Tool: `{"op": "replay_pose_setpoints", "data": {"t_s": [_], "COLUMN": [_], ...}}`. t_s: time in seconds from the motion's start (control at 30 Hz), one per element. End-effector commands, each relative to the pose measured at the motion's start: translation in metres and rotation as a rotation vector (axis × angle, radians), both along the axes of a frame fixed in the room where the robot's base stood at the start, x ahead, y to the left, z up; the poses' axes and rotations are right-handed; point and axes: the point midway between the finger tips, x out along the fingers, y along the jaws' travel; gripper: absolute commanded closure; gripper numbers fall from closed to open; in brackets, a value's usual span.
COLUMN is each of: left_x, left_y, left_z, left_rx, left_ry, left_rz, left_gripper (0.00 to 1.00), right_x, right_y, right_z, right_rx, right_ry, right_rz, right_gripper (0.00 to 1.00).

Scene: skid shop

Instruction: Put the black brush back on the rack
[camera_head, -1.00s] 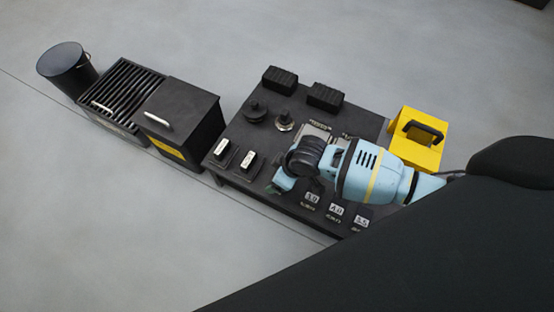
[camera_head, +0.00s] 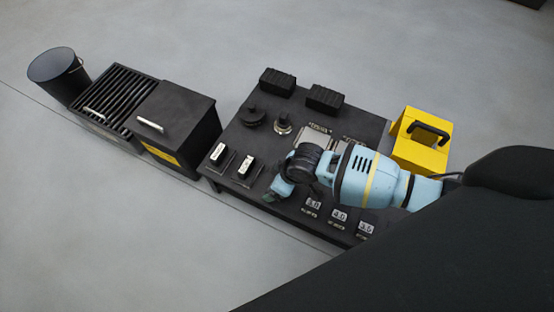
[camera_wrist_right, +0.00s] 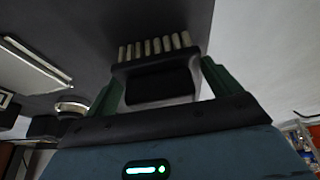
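The black brush (camera_wrist_right: 155,82) shows in the right wrist view, a dark block with a row of pale bristle tufts along its upper edge in the picture. My right gripper (camera_wrist_right: 160,74) has its two green fingers on either side of the brush, shut on it. In the head view my light blue right arm comes in from the right over the black table. Its gripper (camera_head: 274,191) is mostly hidden there by the wrist, and I cannot make out the brush. My left gripper is not in view. I cannot tell for certain which thing is the rack.
The black table (camera_head: 240,130) carries two ribbed black blocks (camera_head: 277,82), (camera_head: 324,98), round knobs (camera_head: 283,124), and several number tags (camera_head: 339,215). A yellow box (camera_head: 420,152) stands at right. A lidded black box (camera_head: 175,110), slatted box (camera_head: 112,98) and bucket (camera_head: 57,70) stand at left. Grey floor is clear.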

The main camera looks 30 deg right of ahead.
Motion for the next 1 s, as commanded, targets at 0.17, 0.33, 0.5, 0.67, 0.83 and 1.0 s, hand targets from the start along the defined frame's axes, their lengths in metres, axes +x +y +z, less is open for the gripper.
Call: {"op": "replay_pose_setpoints", "data": {"t_s": [0.17, 0.33, 0.5, 0.67, 0.83, 1.0], "left_x": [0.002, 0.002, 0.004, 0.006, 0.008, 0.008], "left_y": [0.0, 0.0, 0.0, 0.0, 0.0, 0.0], "left_z": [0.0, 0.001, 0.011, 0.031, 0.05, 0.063], "left_rx": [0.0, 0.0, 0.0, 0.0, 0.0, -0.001], "left_ry": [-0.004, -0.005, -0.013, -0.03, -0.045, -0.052], "left_rz": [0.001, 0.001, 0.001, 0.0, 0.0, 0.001], "left_gripper": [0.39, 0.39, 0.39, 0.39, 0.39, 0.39], "right_x": [0.0, 0.0, -0.005, -0.014, -0.024, -0.032], "right_y": [0.0, 0.0, -0.004, -0.011, -0.019, -0.025], "right_z": [0.0, 0.002, 0.02, 0.052, 0.083, 0.104], "right_rx": [0.0, 0.0, -0.001, 0.0, 0.0, 0.0], "right_ry": [0.0, 0.0, -0.001, -0.004, -0.004, -0.002], "right_rz": [0.0, 0.001, 0.001, 0.0, 0.0, 0.0], "right_gripper": [0.0, 0.0, 0.0, 0.0, 0.0, 0.0]}}
